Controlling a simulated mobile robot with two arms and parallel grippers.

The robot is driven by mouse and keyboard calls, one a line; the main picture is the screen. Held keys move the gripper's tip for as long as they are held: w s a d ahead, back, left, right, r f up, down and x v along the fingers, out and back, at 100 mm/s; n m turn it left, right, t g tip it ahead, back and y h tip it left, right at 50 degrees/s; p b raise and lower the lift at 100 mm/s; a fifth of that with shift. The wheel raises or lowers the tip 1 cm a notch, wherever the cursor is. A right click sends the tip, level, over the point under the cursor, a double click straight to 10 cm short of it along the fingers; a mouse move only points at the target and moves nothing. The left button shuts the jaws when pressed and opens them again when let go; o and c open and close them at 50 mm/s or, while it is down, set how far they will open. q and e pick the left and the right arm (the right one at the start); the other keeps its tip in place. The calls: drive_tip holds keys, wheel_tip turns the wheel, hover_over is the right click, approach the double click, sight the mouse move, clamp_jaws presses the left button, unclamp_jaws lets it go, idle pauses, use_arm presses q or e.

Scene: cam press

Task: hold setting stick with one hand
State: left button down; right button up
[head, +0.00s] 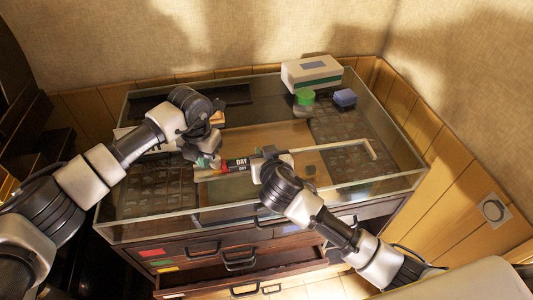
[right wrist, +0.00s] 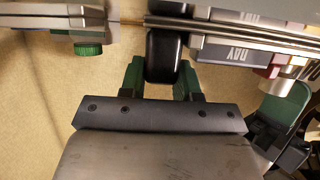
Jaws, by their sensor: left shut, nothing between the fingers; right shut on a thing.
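The setting stick (head: 330,147) is a long pale metal bar with a bent right end, held above the glass-topped cabinet. A dark block marked DAY (head: 237,164) with a red end sits along its left part. My right gripper (head: 268,166) is shut on the stick; in the right wrist view its green fingers (right wrist: 163,78) stand either side of a black grip piece (right wrist: 163,50). Metal rails, the DAY label and a green knob (right wrist: 88,49) also show there. My left gripper (head: 208,160) is shut and empty close to the stick's left end; whether it touches is unclear.
The glass-topped cabinet (head: 160,237) holds dark compartment trays under its glass. A white-and-green box (head: 311,72), a green round thing (head: 305,98) and a blue block (head: 345,97) are at the back right. A front drawer (head: 250,268) stands open. Walls close off the back and right.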

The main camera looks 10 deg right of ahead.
use_arm(q)
drive_tip(key=shift+s+d, duration=0.1)
use_arm(e)
drive_tip(key=shift+a, duration=0.15)
use_arm(q)
drive_tip(key=shift+a, duration=0.5)
wheel_tip(320, 180, up, 7)
drive_tip(key=shift+a, duration=0.15)
idle(0.4)
use_arm(e)
drive_tip(key=o, duration=1)
drive_tip(key=shift+c, duration=0.2)
